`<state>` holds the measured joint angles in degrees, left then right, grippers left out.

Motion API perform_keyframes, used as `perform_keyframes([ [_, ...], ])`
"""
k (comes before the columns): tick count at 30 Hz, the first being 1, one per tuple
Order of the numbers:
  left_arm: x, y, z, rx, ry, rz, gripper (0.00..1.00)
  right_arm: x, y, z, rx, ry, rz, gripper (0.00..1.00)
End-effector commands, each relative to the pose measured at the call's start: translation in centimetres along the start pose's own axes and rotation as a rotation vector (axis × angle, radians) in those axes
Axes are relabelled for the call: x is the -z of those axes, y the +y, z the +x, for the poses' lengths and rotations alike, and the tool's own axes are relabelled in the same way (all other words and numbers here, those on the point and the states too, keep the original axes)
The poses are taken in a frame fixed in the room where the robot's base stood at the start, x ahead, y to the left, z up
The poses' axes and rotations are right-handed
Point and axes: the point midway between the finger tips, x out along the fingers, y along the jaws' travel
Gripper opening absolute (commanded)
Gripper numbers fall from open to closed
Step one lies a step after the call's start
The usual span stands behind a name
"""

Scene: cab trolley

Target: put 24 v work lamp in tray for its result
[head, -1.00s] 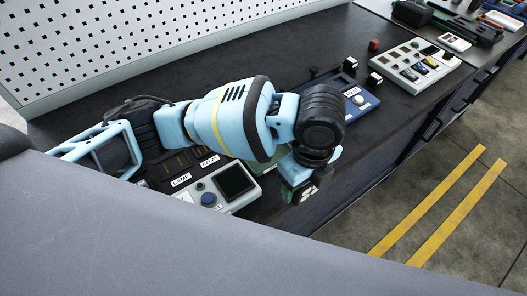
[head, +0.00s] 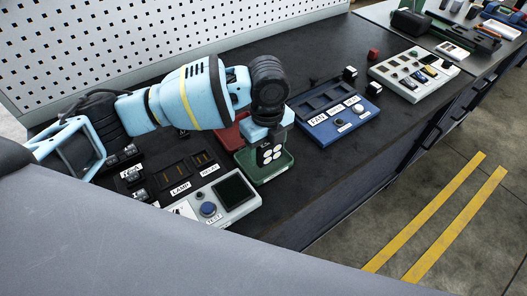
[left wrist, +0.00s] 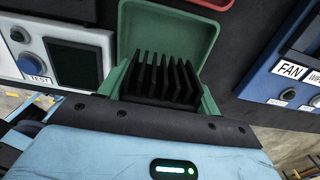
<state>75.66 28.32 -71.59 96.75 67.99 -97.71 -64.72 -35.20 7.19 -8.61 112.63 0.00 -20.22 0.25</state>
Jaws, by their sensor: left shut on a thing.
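My left gripper (head: 270,137) is shut on the 24 V work lamp (head: 271,155), a small black block with several round white lights on its face. The left wrist view shows the lamp's black fins (left wrist: 163,82) just beyond my gripper. The lamp is in front of or over the green tray (head: 266,179), and I cannot tell whether it touches the tray. The green tray also shows in the left wrist view (left wrist: 205,30), around and behind the fins. A red tray (head: 232,137) lies behind the green one, partly hidden by my arm.
A grey tester (head: 240,207) with a dark screen and blue TEST button stands left of the green tray. A dark holder labelled LAMP and RELAY (head: 183,175) is beside it. A blue FAN panel (head: 325,132) stands right. A grey panel (head: 400,85) is farther right.

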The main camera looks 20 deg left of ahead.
Motion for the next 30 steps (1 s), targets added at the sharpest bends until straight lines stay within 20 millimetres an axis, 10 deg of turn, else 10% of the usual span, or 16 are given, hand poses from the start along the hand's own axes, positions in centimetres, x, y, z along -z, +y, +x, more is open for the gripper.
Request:
perform_keyframes([
  [30,-1.5,-0.1,3.9,0.002,-0.001,0.0,0.25,0.2,-0.2,0.0,0.0,0.004,0.007,0.0],
])
